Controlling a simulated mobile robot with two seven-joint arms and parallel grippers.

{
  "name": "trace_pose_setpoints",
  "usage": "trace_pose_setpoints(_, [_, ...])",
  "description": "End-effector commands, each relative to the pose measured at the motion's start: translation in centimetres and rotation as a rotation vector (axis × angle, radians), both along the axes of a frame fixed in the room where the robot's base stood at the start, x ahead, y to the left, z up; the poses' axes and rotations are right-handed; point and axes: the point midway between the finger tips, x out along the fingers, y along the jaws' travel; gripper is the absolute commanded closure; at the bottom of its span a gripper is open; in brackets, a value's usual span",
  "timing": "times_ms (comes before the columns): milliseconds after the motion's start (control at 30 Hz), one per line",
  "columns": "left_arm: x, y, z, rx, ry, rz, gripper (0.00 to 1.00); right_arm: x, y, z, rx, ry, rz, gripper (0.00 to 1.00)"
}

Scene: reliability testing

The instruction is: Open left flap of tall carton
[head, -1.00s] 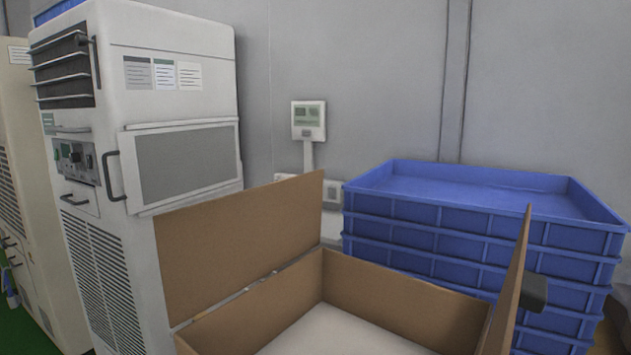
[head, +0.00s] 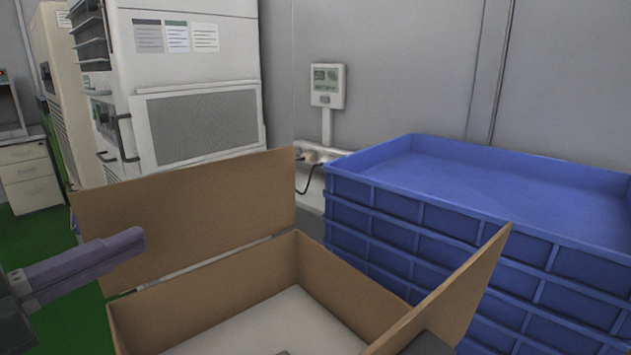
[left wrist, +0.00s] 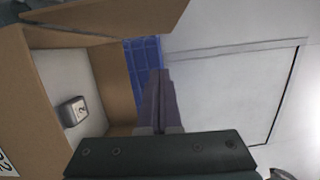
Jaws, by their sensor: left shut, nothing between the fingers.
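The tall brown carton (head: 340,300) stands open at the bottom of the head view, and its walls also show in the left wrist view (left wrist: 115,85). Its left flap (head: 190,205) stands up along the left edge, and its right flap (head: 455,295) is raised and leans outward. My left gripper (head: 140,240) is shut and empty, its fingertips in front of the left flap in the picture; contact cannot be told. Its closed fingers also show in the left wrist view (left wrist: 157,85). A dark block at the bottom edge may be part of my right arm; no right fingers are distinguishable.
Stacked blue crates (head: 400,225) stand close behind and right of the carton. A white cabinet machine (head: 200,125) stands behind the left flap. A small grey device (left wrist: 73,110) lies inside the carton. Green floor (head: 85,315) shows at left.

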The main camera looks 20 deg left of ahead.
Motion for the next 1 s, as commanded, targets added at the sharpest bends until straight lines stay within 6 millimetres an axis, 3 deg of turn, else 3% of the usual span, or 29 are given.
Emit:
trace_pose_setpoints(167, [1.8,-0.6,0.3,0.002,-0.007,-0.005,1.0,-0.2,0.1,0.4,0.002,0.005,0.0,0.49])
trace_pose_setpoints(600, [9.9,-2.8,0.4,0.0,-0.004,-0.003,1.0,-0.6,0.1,1.3,0.004,0.018,-0.002,0.49])
trace_pose_setpoints(800, [11.1,-0.2,0.4,0.0,-0.002,-0.001,1.0,-0.6,0.1,1.3,0.004,0.017,-0.002,0.49])
trace_pose_setpoints(1000, [11.5,0.6,0.5,-0.002,-0.003,-0.002,1.0,-0.5,0.1,1.4,0.002,0.015,-0.001,0.49])
